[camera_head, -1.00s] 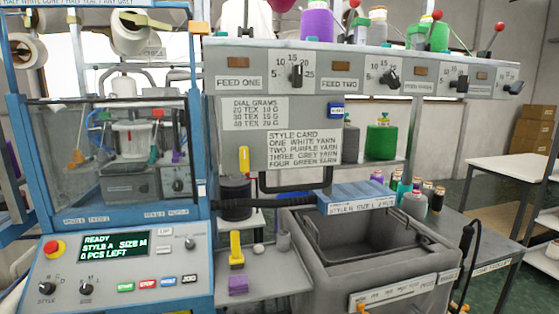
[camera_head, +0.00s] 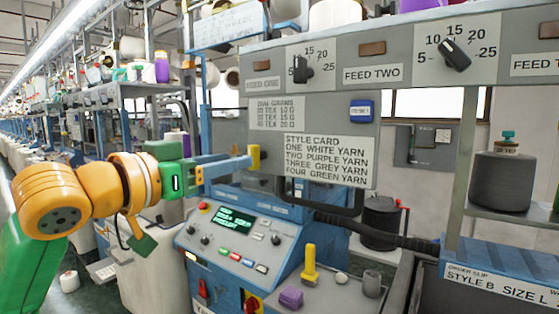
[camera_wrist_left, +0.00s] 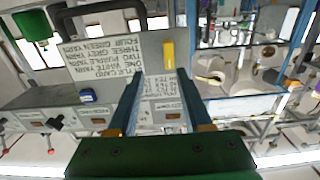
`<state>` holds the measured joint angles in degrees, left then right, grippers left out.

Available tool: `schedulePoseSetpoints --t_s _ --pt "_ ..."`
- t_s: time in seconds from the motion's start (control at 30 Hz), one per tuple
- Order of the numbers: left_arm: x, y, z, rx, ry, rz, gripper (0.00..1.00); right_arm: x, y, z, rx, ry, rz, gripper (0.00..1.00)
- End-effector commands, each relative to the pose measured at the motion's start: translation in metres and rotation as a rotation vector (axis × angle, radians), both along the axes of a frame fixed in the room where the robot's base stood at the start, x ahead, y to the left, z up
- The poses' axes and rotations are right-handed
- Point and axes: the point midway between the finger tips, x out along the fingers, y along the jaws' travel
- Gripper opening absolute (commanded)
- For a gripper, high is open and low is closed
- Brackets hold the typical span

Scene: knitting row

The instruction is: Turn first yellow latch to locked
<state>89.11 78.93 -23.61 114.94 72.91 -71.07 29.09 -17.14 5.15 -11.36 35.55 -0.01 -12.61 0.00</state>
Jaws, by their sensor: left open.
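A yellow latch (camera_head: 254,157) stands upright at the left edge of the grey panel (camera_head: 350,112), beside the style card and below the FEED ONE dial. My left gripper (camera_head: 243,164) reaches in from the left, with its blue fingers at the latch and partly overlapping it. In the left wrist view, the yellow latch (camera_wrist_left: 168,53) lies just beyond the fingertips, between their lines. The left gripper (camera_wrist_left: 160,73) is open there, with nothing seen between its fingers. Whether a finger touches the latch I cannot tell. My right gripper is not in view.
A control console (camera_head: 232,250) stands below the arm. A yellow upright tool (camera_head: 310,266) and a purple block (camera_head: 291,297) are on the shelf to its right. A black handle bar runs under the panel. The order slip box (camera_head: 500,272) is at the lower right.

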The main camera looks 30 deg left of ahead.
Motion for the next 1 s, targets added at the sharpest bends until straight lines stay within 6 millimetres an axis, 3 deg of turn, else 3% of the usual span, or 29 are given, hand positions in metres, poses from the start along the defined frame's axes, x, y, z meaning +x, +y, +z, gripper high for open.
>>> schedulePoseSetpoints --t_s 0.1,0.3,0.57,0.77,1.0 --pt "0.026 -0.003 0.004 -0.002 0.005 -0.004 0.5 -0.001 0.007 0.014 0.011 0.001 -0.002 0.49" --pt "0.056 -0.005 0.003 -0.001 0.002 -0.002 0.5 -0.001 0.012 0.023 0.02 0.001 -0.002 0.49" --pt "0.059 -0.005 0.001 0.001 0.0 -0.001 0.5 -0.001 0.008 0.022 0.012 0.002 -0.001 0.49" --pt "0.059 -0.005 0.001 0.001 0.0 -0.001 0.0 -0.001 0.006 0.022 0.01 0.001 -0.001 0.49" --pt "0.059 -0.005 0.001 0.004 0.0 -0.001 0.0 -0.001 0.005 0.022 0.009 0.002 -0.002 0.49"
